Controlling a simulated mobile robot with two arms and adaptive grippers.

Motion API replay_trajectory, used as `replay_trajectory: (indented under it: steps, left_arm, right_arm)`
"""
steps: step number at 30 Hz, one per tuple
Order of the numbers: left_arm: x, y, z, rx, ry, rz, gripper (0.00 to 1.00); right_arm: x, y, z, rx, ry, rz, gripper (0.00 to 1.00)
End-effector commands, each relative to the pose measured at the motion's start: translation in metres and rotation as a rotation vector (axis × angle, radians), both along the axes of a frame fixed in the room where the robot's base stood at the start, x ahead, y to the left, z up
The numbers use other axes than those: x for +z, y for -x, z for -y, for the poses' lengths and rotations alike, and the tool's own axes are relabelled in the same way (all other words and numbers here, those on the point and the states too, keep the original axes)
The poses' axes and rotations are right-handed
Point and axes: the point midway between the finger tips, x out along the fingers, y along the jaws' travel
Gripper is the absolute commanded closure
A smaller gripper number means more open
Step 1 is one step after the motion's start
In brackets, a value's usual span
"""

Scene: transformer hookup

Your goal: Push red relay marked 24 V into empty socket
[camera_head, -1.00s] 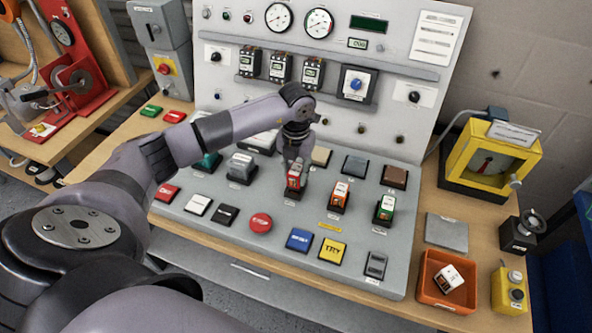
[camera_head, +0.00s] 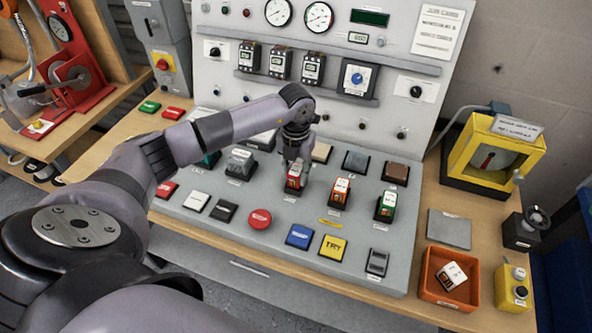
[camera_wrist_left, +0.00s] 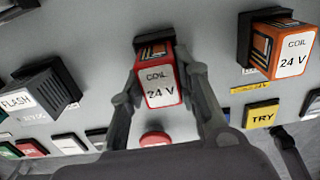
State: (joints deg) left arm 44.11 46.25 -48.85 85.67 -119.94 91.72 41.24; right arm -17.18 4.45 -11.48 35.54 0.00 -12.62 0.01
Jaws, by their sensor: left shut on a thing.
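The red relay (camera_wrist_left: 158,82), labelled COIL 24 V, is in the middle of the left wrist view. My left gripper (camera_wrist_left: 160,95) is shut on it, one finger along each side. The relay's far end meets a black socket (camera_wrist_left: 153,38) on the grey panel; whether it is fully seated I cannot tell. In the head view the red relay (camera_head: 295,178) stands upright under my left gripper (camera_head: 296,165), at the left of a row with an orange relay (camera_head: 340,193) and a green relay (camera_head: 386,206). My right gripper is not in view.
An orange relay marked 24 V (camera_wrist_left: 280,48) sits close by on the right. A red round button (camera_head: 260,219), a blue button (camera_head: 299,236) and a yellow TRY button (camera_head: 333,247) lie in front. An orange tray (camera_head: 432,287) holds a white-labelled relay (camera_head: 454,276).

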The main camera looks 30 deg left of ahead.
Motion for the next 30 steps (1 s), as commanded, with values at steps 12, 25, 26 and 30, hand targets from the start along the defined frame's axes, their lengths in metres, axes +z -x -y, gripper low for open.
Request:
replay_trajectory:
  steps: [12,25,26,30]
  left_arm:
    - [-0.01,0.0,0.0,0.0,0.0,0.0,0.98]
    - [-0.011,0.0,0.0,0.0,-0.001,-0.001,0.55]
    - [-0.011,0.0,0.0,0.0,0.0,-0.001,0.53]
    - [-0.011,0.0,0.0,0.0,0.0,0.0,0.47]
  right_arm:
    - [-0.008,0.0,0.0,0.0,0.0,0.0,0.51]
    - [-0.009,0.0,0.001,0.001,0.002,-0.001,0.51]
    - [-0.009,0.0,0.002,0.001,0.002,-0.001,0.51]
    - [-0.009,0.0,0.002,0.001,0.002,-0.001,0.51]
